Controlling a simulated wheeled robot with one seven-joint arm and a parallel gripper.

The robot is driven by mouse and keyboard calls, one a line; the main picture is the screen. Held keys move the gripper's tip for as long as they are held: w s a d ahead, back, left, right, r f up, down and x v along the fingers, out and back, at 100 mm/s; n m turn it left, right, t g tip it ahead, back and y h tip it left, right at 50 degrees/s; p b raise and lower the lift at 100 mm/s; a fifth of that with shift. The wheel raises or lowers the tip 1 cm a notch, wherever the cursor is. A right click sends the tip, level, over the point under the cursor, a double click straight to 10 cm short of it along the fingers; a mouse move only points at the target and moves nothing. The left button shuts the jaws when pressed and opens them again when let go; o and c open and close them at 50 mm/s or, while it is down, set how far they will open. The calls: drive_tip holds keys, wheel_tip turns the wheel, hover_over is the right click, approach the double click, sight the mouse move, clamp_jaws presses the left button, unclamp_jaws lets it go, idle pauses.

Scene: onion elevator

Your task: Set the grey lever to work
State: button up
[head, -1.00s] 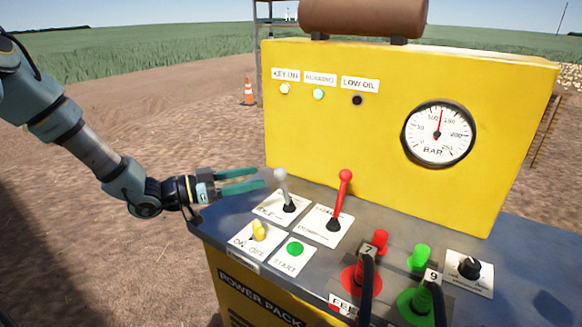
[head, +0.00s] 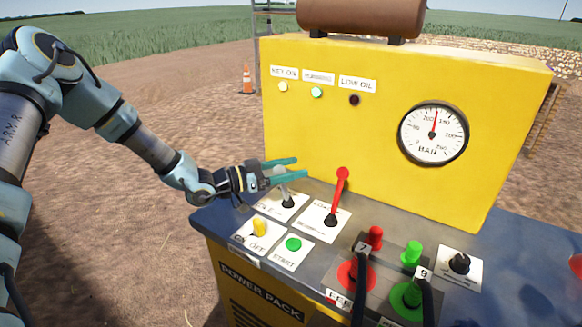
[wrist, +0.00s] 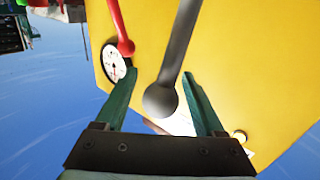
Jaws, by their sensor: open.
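The grey lever (head: 286,192) stands on a white plate at the left of the power pack's top, leaning slightly left. My gripper (head: 301,168) is open around its upper end, with the teal fingers pointing right. In the wrist view the lever's round grey knob (wrist: 160,101) sits between the two open fingers, with gaps on both sides. In the head view the knob is partly hidden by the fingers.
A red lever (head: 338,195) stands just right of the grey one. A yellow key switch (head: 259,227) and green start button (head: 293,244) are in front. The yellow panel (head: 330,135) with lamps and gauge (head: 433,132) rises behind. Hose couplings (head: 405,295) stand front right.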

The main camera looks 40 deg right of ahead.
drive_tip(key=shift+c, duration=0.2)
clamp_jaws()
idle(1.1)
